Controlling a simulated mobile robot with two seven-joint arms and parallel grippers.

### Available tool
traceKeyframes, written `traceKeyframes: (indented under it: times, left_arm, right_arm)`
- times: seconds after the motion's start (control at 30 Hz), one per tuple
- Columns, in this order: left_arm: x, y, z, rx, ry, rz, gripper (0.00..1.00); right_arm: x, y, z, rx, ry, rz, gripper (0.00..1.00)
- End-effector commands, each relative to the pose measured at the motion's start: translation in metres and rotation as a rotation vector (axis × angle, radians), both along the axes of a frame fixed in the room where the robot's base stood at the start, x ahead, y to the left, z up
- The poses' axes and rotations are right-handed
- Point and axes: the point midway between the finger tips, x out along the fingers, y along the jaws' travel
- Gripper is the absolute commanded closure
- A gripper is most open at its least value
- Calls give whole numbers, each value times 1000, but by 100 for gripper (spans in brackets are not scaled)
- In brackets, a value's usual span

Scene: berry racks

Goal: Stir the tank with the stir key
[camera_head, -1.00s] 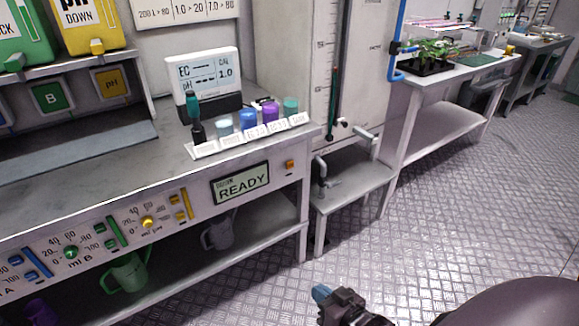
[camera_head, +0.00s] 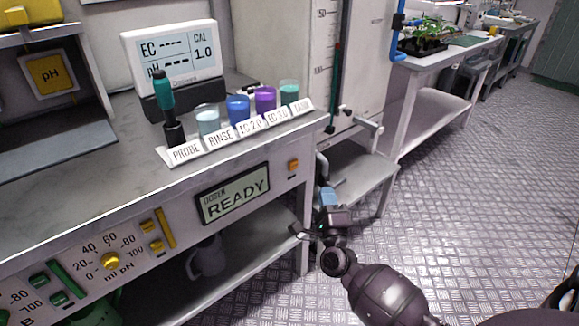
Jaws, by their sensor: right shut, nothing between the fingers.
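The tank (camera_head: 295,38) is a tall pale body with a printed scale, behind the right end of the bench. A dark green-and-black upright tube (camera_head: 335,75) runs down its front. A grey bent fitting (camera_head: 368,127) sticks out low on the tank, above a low grey stand (camera_head: 362,172). I cannot tell which part, if any, is the stir key. My left gripper is out of view.
The bench (camera_head: 70,190) carries a meter (camera_head: 172,55), a probe (camera_head: 165,95) and several coloured cups behind a label strip. A READY display (camera_head: 233,193) is on its front. A grey jug (camera_head: 207,258) stands on the shelf below. Open metal floor (camera_head: 450,220) lies to the right.

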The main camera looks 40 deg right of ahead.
Motion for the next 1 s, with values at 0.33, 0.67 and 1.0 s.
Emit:
traceKeyframes:
  times: [0.33,0.67,1.0]
  left_arm:
    - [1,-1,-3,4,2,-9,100]
    - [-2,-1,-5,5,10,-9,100]
    - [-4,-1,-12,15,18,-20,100]
  right_arm:
    - [13,-18,-4,115,-92,-47,100]
    - [15,-17,-4,113,-90,-46,100]
    - [46,-14,-7,112,-87,-45,100]
